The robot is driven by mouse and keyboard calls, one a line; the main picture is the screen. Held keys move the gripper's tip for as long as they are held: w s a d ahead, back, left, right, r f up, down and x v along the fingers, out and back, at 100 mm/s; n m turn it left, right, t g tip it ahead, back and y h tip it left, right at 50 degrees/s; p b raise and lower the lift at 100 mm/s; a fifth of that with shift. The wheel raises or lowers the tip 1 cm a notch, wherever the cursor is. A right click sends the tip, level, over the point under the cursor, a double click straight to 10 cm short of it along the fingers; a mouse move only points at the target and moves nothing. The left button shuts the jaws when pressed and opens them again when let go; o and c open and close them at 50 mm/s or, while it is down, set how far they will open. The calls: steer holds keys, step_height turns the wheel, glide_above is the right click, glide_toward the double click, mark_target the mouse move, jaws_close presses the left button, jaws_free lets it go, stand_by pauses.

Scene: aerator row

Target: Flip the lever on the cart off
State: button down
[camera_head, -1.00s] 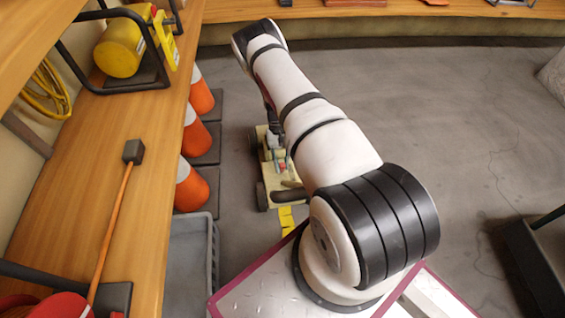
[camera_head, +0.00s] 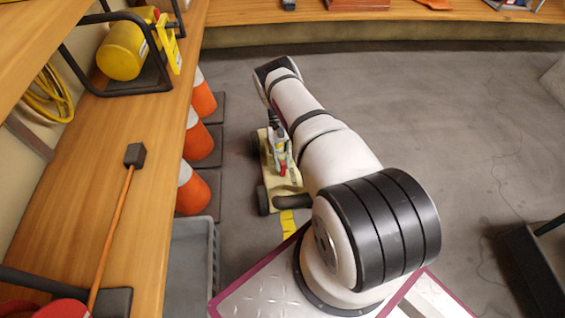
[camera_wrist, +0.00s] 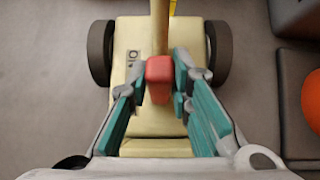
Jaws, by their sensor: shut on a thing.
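The cart (camera_head: 265,190) is a low cream cart with dark wheels, on the floor left of my arm in the head view. In the wrist view its cream body (camera_wrist: 130,40) lies below my gripper, with a wheel on each side. The lever (camera_wrist: 160,68) has a red block-shaped end and a tan shaft running to the top of the picture. My gripper (camera_wrist: 161,88) has teal-padded fingers on either side of the red end and is shut on it. Dark markings show on the cart beside the lever. In the head view my gripper is small and partly hard to make out.
Orange-and-white cones (camera_head: 195,190) stand between the cart and the wooden bench (camera_head: 85,190) on the left. A grey crate (camera_head: 190,260) sits nearer. A curved wooden counter (camera_head: 400,17) runs along the back. The floor right of my arm is mostly clear.

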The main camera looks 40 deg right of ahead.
steer(key=shift+w, duration=0.2)
steer(key=c, duration=1.4)
jaws_free()
steer(key=shift+s, duration=0.1)
steer(key=shift+c, duration=0.2)
steer(key=v, duration=0.7)
steer(key=shift+r, duration=0.2)
